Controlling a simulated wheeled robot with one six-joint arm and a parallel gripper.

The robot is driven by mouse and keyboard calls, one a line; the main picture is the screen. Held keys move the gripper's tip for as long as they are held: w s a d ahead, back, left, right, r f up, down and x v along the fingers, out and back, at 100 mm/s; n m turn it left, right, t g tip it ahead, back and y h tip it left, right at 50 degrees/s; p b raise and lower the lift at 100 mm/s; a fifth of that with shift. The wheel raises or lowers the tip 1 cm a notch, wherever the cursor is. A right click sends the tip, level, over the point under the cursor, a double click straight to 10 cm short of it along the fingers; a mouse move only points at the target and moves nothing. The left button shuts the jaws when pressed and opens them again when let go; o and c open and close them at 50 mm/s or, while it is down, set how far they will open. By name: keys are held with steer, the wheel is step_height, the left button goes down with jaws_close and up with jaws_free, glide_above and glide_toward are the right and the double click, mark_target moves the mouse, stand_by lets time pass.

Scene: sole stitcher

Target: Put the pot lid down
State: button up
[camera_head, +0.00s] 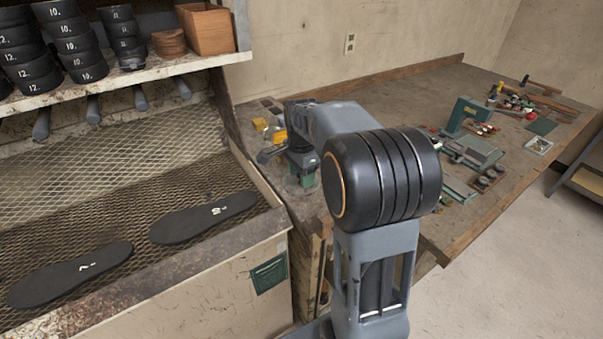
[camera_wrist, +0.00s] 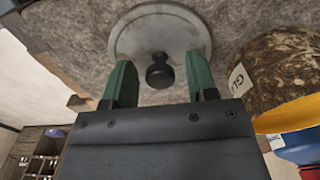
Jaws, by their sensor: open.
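The pot lid is a pale grey round disc (camera_wrist: 128,38) with a black knob (camera_wrist: 160,72) in the wrist view. It lies flat on the worn grey bench top. My gripper (camera_wrist: 159,66) is open, with one green finger on each side of the knob and a gap to both. In the head view my gripper (camera_head: 301,168) points down at the near left end of the bench; the lid is hard to make out there.
A brown, stained pot (camera_wrist: 275,70) with a partly readable label stands beside the lid. Yellow and blue items sit near it. The bench (camera_head: 385,88) has a green machine (camera_head: 467,115) and tools farther right. A mesh shelf with black soles (camera_head: 203,218) is at left.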

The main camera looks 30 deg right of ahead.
steer(key=shift+r, duration=0.15)
step_height(320, 180, up, 10)
steer(key=r+p, duration=0.1)
steer(key=s+a+f+n+t, duration=0.1)
steer(key=s+a+f+n, duration=0.4)
steer(key=s+n, duration=0.3)
steer(key=s+a+f+n+t, duration=0.2)
steer(key=s+a+f+n, duration=0.2)
steer(key=s+n, duration=0.4)
steer(key=shift+a+f+n, duration=0.35)
steer(key=shift+f+n, duration=0.05)
steer(key=shift+f, duration=0.1)
step_height(320, 180, up, 2)
steer(key=shift+r+t+p, duration=0.2)
steer(key=shift+t+p, duration=0.1)
steer(key=shift+p, duration=0.8)
steer(key=shift+a, duration=0.1)
